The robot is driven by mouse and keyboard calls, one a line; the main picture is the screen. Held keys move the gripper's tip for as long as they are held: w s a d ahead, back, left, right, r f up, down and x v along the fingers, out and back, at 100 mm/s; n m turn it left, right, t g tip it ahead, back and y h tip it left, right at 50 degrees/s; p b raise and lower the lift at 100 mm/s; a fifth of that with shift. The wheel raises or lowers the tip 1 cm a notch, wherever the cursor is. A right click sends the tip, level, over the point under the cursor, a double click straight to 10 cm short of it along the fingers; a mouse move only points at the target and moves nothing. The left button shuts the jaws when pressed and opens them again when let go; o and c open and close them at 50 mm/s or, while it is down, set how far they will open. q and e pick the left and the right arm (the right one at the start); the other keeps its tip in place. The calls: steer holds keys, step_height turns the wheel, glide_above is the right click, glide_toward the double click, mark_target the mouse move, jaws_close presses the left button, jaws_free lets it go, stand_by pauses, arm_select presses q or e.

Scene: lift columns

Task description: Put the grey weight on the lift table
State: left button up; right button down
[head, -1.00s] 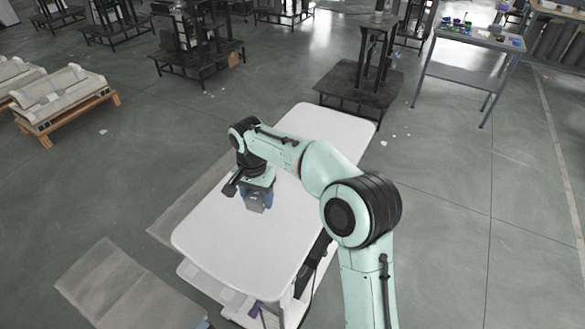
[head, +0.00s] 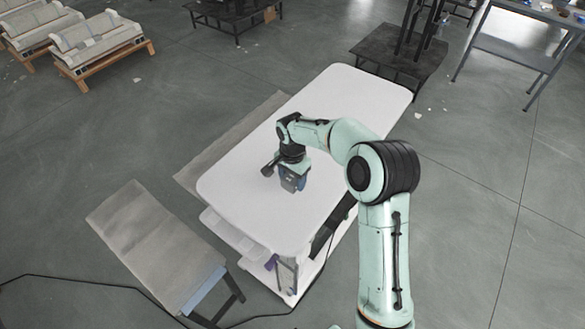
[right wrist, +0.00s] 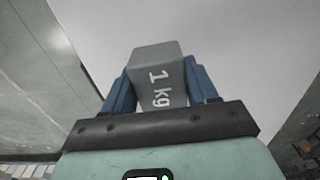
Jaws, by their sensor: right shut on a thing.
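The grey weight, marked "1 kg" (right wrist: 160,72), is held between the blue fingers of my right gripper (right wrist: 162,92). In the head view my right gripper (head: 294,183) hangs over the left-middle part of the white table top (head: 355,92), which I take as the lift table. The weight is mostly hidden there by the gripper. In the right wrist view the pale table surface lies behind the weight. I cannot tell whether the weight touches the table top. My left gripper is not in view.
A grey-topped bench (head: 150,235) with dark legs stands at lower left, and a cable lies on the floor. A dark stand (head: 400,52) is behind the table, and a grey workbench (head: 520,50) is at upper right. Most of the table top around the gripper is clear.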

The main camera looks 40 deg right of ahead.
mark_target(292, 188)
steer(key=shift+w+f, duration=0.1)
steer(key=shift+f, duration=2.2)
steer(key=shift+f, duration=0.2)
steer(key=shift+c, duration=1.6)
jaws_free()
steer(key=shift+r, duration=0.1)
step_height(292, 188, up, 12)
steer(key=shift+r+p, duration=0.1)
steer(key=shift+p, duration=0.25)
